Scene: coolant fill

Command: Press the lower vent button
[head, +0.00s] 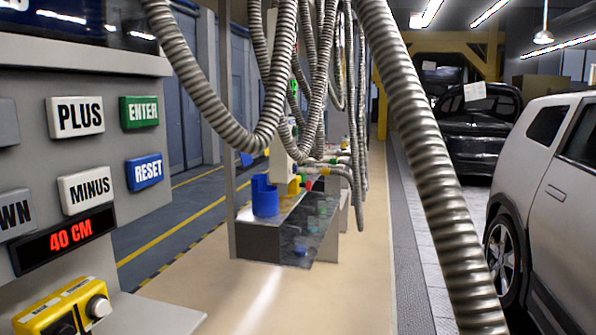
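No button that I can read as a vent button shows in the head view. A grey control panel at the left has a white PLUS button (75,117), a green ENTER button (139,112), a white MINUS button (86,190) and a blue RESET button (145,171). A button at the left edge (14,215) is cut off and reads "WN". A red display (68,238) reads 40 CM. A yellow control box (62,308) with round black and cream knobs sits below; its small labels are unreadable. Neither of my grippers is in view.
Thick ribbed hoses (437,160) hang across the middle and right. Behind them stands a grey stand (262,240) with a blue cup-like part (265,195). A silver car (548,205) is at the right, a black car (478,128) farther back. The beige floor (365,280) ahead is clear.

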